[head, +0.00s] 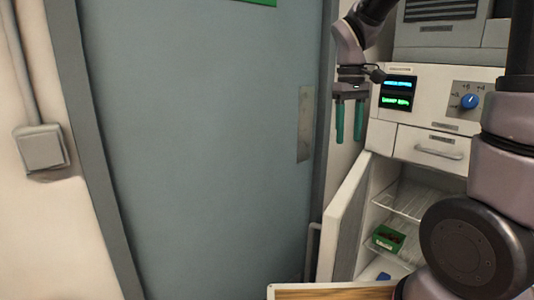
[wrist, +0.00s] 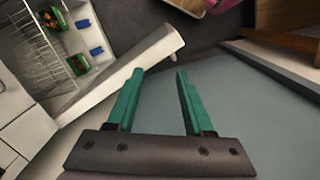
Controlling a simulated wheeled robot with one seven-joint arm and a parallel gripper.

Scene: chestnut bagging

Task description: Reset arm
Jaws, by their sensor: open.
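My gripper (head: 349,122) hangs with its green fingers pointing down in the head view, in front of the door edge and just left of the white cabinet's control panel. In the wrist view my gripper (wrist: 157,78) shows two green fingers spread apart with nothing between them. My arm comes down from the upper right in the head view. The fingers appear clear of the cabinet and the grey door.
The white cabinet (head: 432,143) stands open, its door (head: 345,225) swung out. Green boxes (head: 388,238) with dark contents sit on its wire shelves; blue items lie nearby. A grey door (head: 200,150) fills the left. A wooden-edged surface (head: 330,291) is at the bottom.

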